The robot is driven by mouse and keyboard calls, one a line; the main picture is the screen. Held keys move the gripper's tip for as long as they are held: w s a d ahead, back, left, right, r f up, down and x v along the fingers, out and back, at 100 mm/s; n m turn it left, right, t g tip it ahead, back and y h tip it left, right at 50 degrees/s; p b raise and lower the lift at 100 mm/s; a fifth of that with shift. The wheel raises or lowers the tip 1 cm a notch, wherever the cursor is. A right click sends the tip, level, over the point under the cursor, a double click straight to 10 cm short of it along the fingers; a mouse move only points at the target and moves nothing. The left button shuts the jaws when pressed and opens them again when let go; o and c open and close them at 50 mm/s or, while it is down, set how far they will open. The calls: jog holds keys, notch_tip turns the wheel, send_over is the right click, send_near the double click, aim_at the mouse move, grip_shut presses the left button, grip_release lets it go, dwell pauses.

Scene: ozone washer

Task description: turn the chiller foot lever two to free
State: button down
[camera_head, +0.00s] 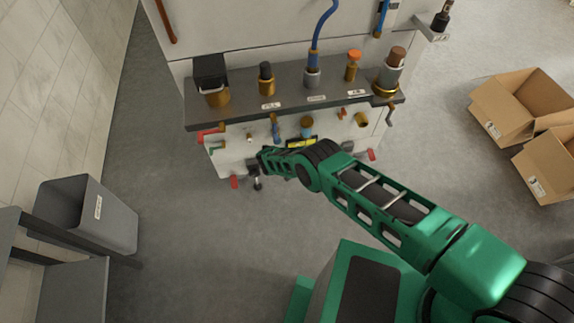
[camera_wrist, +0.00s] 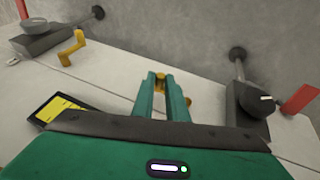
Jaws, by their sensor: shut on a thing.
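My gripper (camera_head: 266,158) is low at the front of the white washer cabinet. In the wrist view its two green fingers (camera_wrist: 162,92) are shut on a yellow lever (camera_wrist: 160,77); the fingers hide most of it. A second yellow crank-shaped lever (camera_wrist: 72,48) stands free on the panel to the left. A red lever (camera_wrist: 300,99) sticks out beside a dark foot block (camera_wrist: 250,104) at the right; it also shows at the cabinet's lower left in the head view (camera_head: 234,182). Another red lever (camera_head: 371,154) is at the lower right. No readable mark tells which is foot lever two.
A dark shelf (camera_head: 330,98) with several fittings juts out above my gripper. A yellow-black label (camera_wrist: 60,108) is left of the fingers. A grey bin (camera_head: 110,218) stands at left and cardboard boxes (camera_head: 525,95) at right. The floor before the cabinet is clear.

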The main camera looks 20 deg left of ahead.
jog(key=shift+a+r, duration=0.15)
jog(key=shift+a, duration=0.1)
dwell(0.3)
jog(key=c, duration=1.7)
grip_release()
jog(key=shift+c, duration=0.2)
jog(key=shift+d, duration=0.1)
jog(key=shift+s, duration=0.1)
